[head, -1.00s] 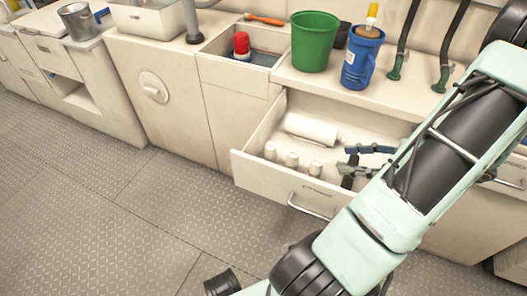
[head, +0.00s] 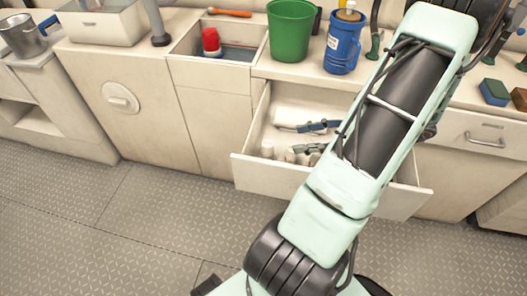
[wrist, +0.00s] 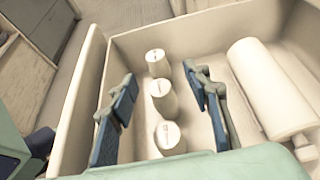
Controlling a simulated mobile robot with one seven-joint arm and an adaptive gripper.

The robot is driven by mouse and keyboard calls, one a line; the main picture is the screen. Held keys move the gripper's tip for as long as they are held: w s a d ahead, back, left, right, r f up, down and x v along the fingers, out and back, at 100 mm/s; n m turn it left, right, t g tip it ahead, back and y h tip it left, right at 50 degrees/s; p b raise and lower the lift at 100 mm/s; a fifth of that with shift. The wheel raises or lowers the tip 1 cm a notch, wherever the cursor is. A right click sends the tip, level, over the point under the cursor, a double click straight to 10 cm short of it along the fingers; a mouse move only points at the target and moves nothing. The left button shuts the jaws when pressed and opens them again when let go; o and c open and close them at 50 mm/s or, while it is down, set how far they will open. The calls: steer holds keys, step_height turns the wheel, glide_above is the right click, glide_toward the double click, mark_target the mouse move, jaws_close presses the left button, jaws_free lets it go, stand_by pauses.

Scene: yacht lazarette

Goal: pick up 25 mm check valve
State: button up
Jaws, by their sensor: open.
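Three small white capped cylinders stand in a row in the open drawer: a far one (wrist: 157,63), a middle one (wrist: 163,98) and a near one (wrist: 170,138) in the wrist view. A larger white cylinder (wrist: 272,85) with a narrower end lies along the right side. Their labels are too small to read, so I cannot tell which is the 25 mm check valve. My gripper (wrist: 162,86) is open, its blue-grey fingers on either side of the small row, with no clear contact. In the head view my gripper (head: 313,137) is in the drawer area, partly hiding the cylinders.
The drawer's walls (head: 243,165) surround the gripper closely. On the counter above stand a green bucket (head: 290,32) and a blue container (head: 342,45). A sink-like bin (head: 187,42) holds a red-capped item (head: 211,42). The floor in front is clear.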

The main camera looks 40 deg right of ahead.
mark_target(270, 144)
steer(key=x, duration=0.4)
steer(key=shift+a+b, duration=0.1)
steer(key=shift+b, duration=0.3)
steer(key=b+x, duration=0.1)
steer(key=x, duration=0.1)
steer(key=b+x, duration=0.1)
steer(key=x, duration=0.2)
steer(key=shift+a+r, duration=0.15)
steer(key=shift+a, duration=0.25)
steer(key=shift+s, duration=0.1)
jaws_close()
